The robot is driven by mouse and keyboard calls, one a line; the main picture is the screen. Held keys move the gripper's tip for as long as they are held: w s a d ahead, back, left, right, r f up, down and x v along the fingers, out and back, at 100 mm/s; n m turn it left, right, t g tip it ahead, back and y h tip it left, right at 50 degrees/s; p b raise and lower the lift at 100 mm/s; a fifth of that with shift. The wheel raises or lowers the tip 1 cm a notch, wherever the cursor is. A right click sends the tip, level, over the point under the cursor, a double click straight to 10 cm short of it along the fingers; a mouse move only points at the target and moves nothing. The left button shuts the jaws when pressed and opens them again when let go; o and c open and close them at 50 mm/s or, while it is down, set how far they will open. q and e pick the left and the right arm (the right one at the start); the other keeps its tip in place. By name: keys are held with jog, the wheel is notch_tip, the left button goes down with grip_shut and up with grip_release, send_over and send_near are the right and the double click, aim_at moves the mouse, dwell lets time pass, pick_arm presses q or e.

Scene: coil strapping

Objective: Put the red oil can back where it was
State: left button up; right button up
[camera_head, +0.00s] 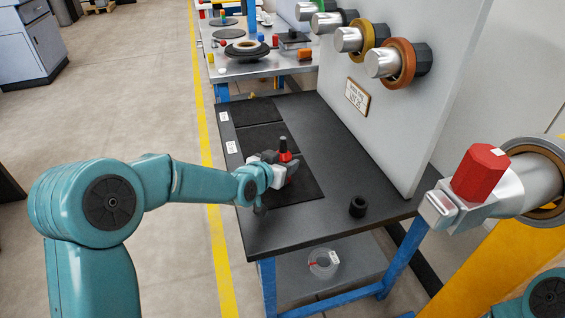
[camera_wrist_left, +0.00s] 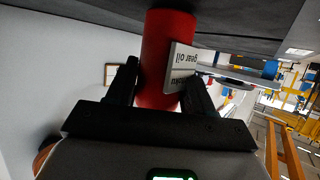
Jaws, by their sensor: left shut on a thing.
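The red oil can (camera_head: 285,156) with a dark top stands upright over the front part of the black bench top (camera_head: 330,185). In the left wrist view the red can (camera_wrist_left: 166,50) shows a white label reading "gear oil", and that picture is upside down. My left gripper (camera_head: 280,172) is shut on the can, with one dark finger on each side. The can's end meets or nearly meets the dark surface in the wrist view; I cannot tell whether it touches. My right gripper is not in view.
Dark mats (camera_head: 259,111) with white labels lie along the bench's left side. A small black cylinder (camera_head: 358,206) stands at the front right. A red octagonal block on a metal holder (camera_head: 481,172) juts in at right.

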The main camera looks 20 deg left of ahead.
pick_arm(q)
jog(key=shift+w+f, duration=0.1)
jog(key=shift+f, duration=0.2)
jog(key=o, duration=1.3)
jog(key=shift+r, duration=0.1)
jog(key=shift+r, duration=0.25)
jog(key=p+v, duration=0.1)
jog(key=v, duration=1.1)
